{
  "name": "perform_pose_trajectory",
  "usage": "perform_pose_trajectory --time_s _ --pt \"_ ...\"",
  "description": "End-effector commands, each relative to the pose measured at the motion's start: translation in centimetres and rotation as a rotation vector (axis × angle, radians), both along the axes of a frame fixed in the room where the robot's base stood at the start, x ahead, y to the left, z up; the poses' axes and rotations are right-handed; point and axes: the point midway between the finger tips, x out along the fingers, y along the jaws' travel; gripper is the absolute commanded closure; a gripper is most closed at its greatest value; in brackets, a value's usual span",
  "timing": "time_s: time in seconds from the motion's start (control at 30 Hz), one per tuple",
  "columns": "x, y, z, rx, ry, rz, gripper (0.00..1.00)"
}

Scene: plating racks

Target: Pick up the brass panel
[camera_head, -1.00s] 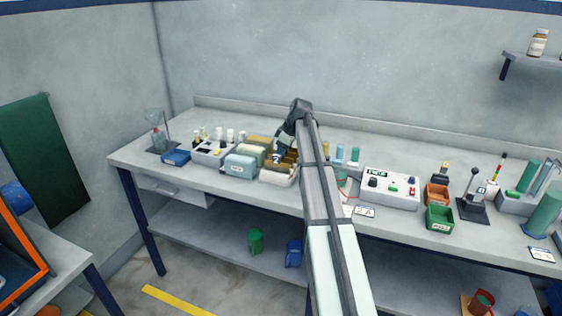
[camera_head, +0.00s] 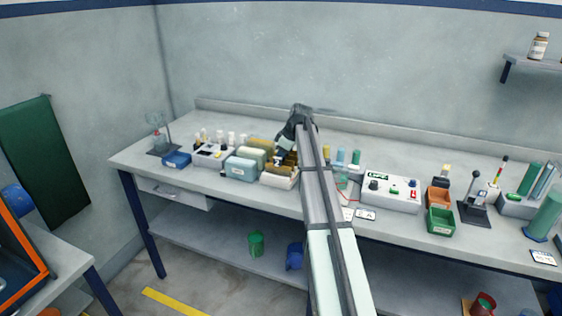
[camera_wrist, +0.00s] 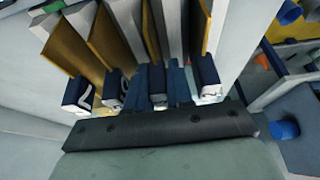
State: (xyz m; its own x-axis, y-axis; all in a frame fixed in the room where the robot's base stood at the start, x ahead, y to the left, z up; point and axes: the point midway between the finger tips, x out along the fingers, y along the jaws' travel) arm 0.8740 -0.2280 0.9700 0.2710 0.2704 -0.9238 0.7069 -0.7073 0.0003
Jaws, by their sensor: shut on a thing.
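Several brass panels stand on edge in a rack, alternating with grey ones. In the wrist view one brass panel (camera_wrist: 150,32) runs to a dark blue end block between my fingertips. My gripper (camera_wrist: 158,84) is shut on that block. Another brass panel (camera_wrist: 107,40) and a further one (camera_wrist: 66,45) stand to the left, and one more (camera_wrist: 201,22) to the right, each with a dark blue block. In the head view my gripper (camera_head: 284,151) is over the rack (camera_head: 279,181), and my arm hides part of it. I cannot tell whether the held panel is lifted.
A control box (camera_head: 390,191) with knobs stands to the right.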

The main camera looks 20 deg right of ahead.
Motion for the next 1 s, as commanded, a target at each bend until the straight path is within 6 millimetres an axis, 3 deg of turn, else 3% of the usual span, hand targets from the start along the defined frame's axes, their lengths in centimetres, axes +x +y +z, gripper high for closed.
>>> perform_pose_trajectory --time_s 0.17,0.6,1.0 --pt "0.1 0.0 1.7 0.000 -0.001 0.000 1.00" --pt "0.1 0.0 8.7 0.000 -0.001 0.000 1.00" --pt "0.0 0.0 9.9 0.000 0.000 0.000 1.00"
